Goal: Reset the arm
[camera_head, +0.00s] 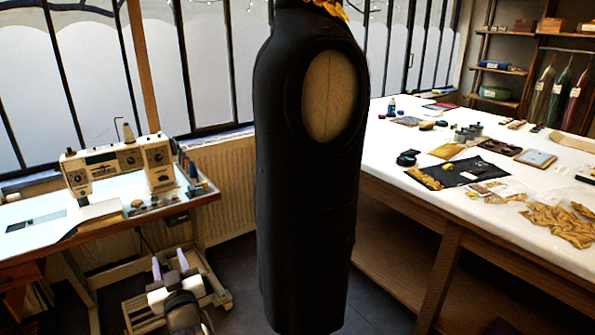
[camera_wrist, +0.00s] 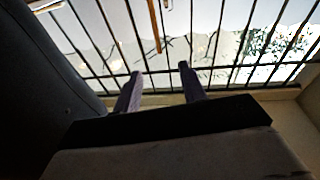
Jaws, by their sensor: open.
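My gripper (camera_head: 169,262) is low at the left in the head view, between the sewing table and the black costume form. Its two purple-grey fingers point up and stand apart, with nothing between them. In the wrist view my gripper (camera_wrist: 160,72) is also open and empty, with the barred window beyond its fingertips. The black costume form (camera_head: 300,215) stands upright in the middle of the head view, with gold trim at its top and a pale oval at the armhole. A dark surface, which seems to be this form, fills the left of the wrist view (camera_wrist: 45,100).
A sewing machine (camera_head: 120,165) stands on the sewing table (camera_head: 45,235) at the left. A long white work table (camera_head: 490,212) at the right holds gold cloth (camera_head: 558,222) and several small items. Shelves (camera_head: 510,70) stand behind it. A radiator (camera_head: 222,175) is under the window.

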